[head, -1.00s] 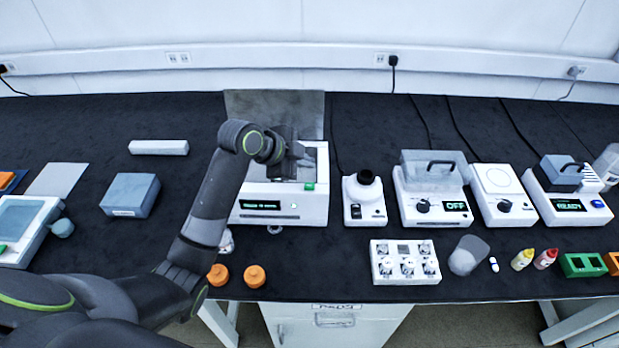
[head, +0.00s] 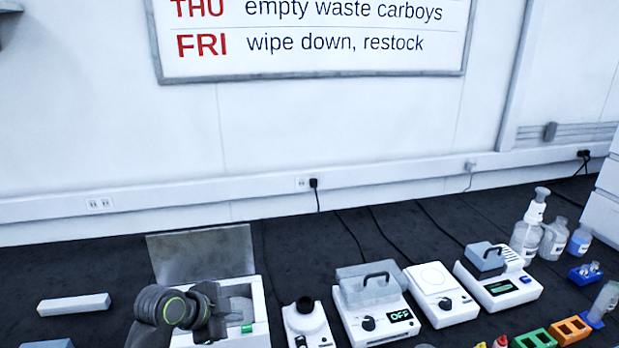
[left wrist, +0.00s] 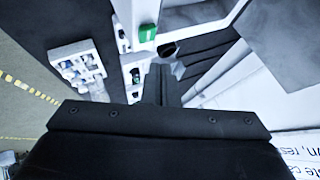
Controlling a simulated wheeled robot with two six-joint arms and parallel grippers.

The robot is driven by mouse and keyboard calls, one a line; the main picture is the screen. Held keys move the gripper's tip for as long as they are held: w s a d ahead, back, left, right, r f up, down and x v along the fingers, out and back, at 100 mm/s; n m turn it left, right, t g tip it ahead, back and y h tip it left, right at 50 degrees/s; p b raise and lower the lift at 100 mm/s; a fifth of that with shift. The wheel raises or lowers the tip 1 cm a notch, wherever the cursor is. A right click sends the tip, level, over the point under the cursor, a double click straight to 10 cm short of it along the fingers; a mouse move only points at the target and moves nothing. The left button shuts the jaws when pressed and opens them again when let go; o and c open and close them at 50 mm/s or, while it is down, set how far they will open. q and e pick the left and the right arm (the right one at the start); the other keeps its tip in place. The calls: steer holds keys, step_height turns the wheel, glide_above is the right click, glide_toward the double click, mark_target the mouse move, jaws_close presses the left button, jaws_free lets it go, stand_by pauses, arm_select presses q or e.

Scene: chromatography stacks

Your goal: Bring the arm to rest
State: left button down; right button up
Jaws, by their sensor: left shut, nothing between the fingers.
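My left gripper (head: 222,310) is at the lower left of the head view, in front of and over the white instrument (head: 260,318) with the raised grey lid (head: 202,254). In the left wrist view my gripper's fingers (left wrist: 161,84) are together, with nothing between them. I cannot tell whether the gripper touches the instrument. Most of my left arm is below the head picture. My right gripper is not in view.
To the right stand a small white device with a dark round top (head: 305,318), a device reading OFF (head: 378,328), a white balance-like device (head: 440,295) and another with a green display (head: 500,288). Bottles (head: 530,238) stand far right. A white bar (head: 74,305) lies left.

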arm_select(q)
steer(key=s+a+f+n+g+y, duration=0.1)
steer(key=s+a+f+n+y, duration=0.25)
steer(key=s, duration=0.55)
steer(key=s+a+f+n+g, duration=0.1)
steer(key=s+a+f+n, duration=0.2)
steer(key=s+f+n, duration=0.35)
steer(key=s+a+n+g+y, duration=0.1)
steer(key=s+a+n+y, duration=0.15)
steer(key=s, duration=0.65)
steer(key=s+a+n+g+y, duration=0.1)
steer(key=s+a+n, duration=0.25)
steer(key=s, duration=0.65)
step_height(320, 180, down, 26)
steer(key=s+f+g, duration=0.2)
steer(key=s+f, duration=1.3)
steer(key=shift+d+h, duration=0.4)
steer(key=shift+d, duration=0.05)
